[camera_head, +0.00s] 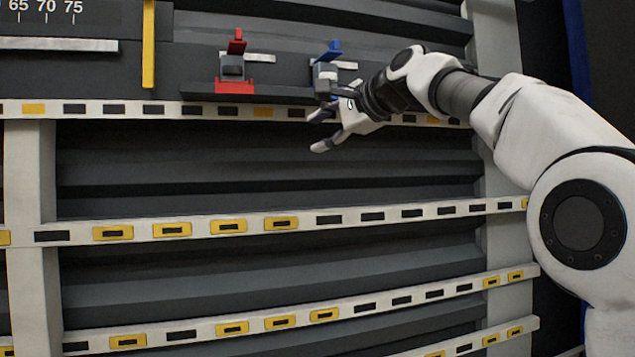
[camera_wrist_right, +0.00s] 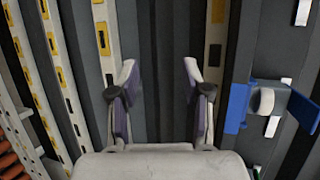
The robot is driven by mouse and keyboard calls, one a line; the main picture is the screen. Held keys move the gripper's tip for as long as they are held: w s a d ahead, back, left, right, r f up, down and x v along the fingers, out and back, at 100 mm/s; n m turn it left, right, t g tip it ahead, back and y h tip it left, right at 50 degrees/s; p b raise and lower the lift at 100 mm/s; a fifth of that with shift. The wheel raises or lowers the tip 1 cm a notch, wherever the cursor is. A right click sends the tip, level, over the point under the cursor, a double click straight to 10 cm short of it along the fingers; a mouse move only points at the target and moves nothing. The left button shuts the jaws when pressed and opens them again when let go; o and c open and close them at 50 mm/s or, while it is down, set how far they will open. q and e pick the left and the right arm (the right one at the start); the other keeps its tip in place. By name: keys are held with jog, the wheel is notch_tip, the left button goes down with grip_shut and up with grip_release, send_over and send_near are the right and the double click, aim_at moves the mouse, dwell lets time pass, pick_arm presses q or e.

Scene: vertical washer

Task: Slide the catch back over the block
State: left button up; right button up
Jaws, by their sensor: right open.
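A blue catch (camera_head: 330,50) sits on the dark ledge of the wall unit, with a grey block (camera_head: 325,73) at it. A red catch (camera_head: 235,87) with a similar grey block (camera_head: 232,66) is to its left. My right gripper (camera_head: 322,131) is open and empty, just below and in front of the blue catch, and hides its lower part. In the right wrist view the gripper (camera_wrist_right: 159,75) has both fingers apart with nothing between them. The blue catch (camera_wrist_right: 238,108) shows there to the right of the fingers, apart from them. My left gripper is in neither view.
A white slotted rail (camera_head: 180,110) runs below the ledge, with more rails (camera_head: 340,219) lower down. A yellow upright strip (camera_head: 148,45) and a numbered scale (camera_head: 45,14) are at upper left. The space left of my gripper, before the dark slats, is clear.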

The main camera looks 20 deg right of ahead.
jog(key=w+f+g, duration=0.1)
jog(key=w+f, duration=0.3)
jog(key=f, duration=0.6)
jog(key=shift+w+f+g, duration=0.15)
jog(key=shift+w+g, duration=0.15)
jog(key=shift+w, duration=0.1)
jog(key=shift+h, duration=0.3)
